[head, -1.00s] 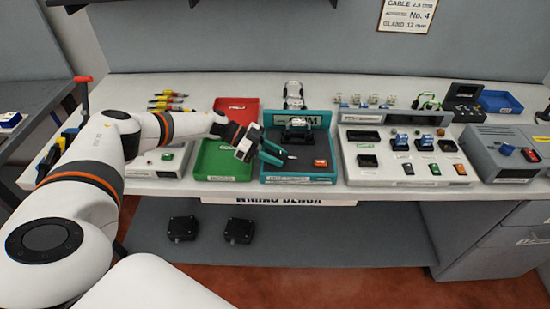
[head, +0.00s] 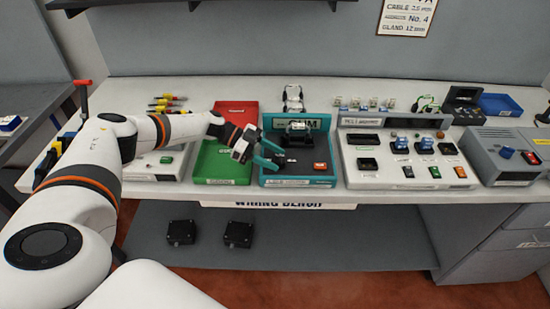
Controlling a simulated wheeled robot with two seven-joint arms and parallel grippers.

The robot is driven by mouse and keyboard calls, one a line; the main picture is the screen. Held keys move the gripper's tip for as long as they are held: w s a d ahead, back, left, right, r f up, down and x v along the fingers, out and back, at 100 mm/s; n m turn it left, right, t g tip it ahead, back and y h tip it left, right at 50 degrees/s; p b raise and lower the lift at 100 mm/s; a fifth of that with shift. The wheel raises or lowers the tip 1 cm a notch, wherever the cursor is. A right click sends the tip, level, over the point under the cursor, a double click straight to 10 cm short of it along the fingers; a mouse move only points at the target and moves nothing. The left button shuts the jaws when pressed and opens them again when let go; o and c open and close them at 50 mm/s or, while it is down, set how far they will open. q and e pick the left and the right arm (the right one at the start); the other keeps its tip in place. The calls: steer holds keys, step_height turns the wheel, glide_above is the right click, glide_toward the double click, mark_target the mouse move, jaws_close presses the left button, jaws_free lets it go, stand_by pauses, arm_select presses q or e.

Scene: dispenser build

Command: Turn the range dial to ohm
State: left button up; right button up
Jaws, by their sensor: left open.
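My left gripper (head: 271,155) is open and empty, with teal fingers. It hangs over the left part of a teal-rimmed tray (head: 325,180) on the bench. Inside the tray, to the right of the fingers, stands a black device (head: 297,138) with a pale top. No dial or ohm mark can be made out; the lettering is too small to read. My right gripper is not in view.
A green tray (head: 222,181) and a red tray (head: 238,107) lie left of the teal one. A white panel (head: 398,183) with blue, green and orange parts stands right. A grey box (head: 500,168) is at the far right. My left arm partly covers a white unit (head: 150,176).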

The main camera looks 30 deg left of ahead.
arm_select(q)
steer(key=b+v, duration=0.2)
steer(key=v, duration=0.9)
steer(key=shift+b, duration=0.3)
steer(key=shift+s+f, duration=0.1)
steer(key=shift+f, duration=0.05)
